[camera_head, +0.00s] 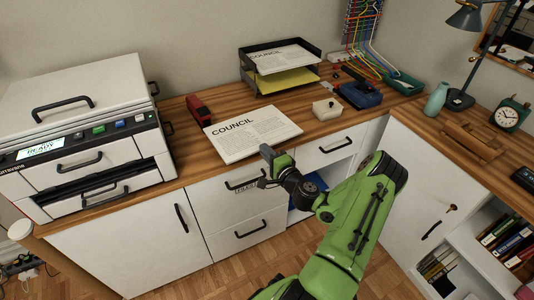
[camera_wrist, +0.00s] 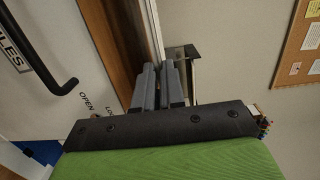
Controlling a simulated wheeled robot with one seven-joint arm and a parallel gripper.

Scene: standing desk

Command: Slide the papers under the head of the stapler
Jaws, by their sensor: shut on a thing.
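The papers (camera_head: 258,136) are a white stack headed "COUNCIL", lying on the wooden desktop with the front corner reaching the desk's front edge. My gripper (camera_head: 268,152) is at that front edge, shut on the papers. In the wrist view, my gripper's grey fingers (camera_wrist: 160,68) are close together around the thin pale edge of the papers (camera_wrist: 151,25). The red stapler (camera_head: 199,110) stands on the desk just behind the left end of the papers. I cannot tell whether the papers touch it, and it does not show in the wrist view.
A printer (camera_head: 85,125) stands at the left. A black paper tray (camera_head: 279,68) stands behind the papers. A cream block (camera_head: 326,109) and a blue hole punch or similar item (camera_head: 360,95) sit to the right. A drawer handle (camera_head: 336,146) projects below the desktop.

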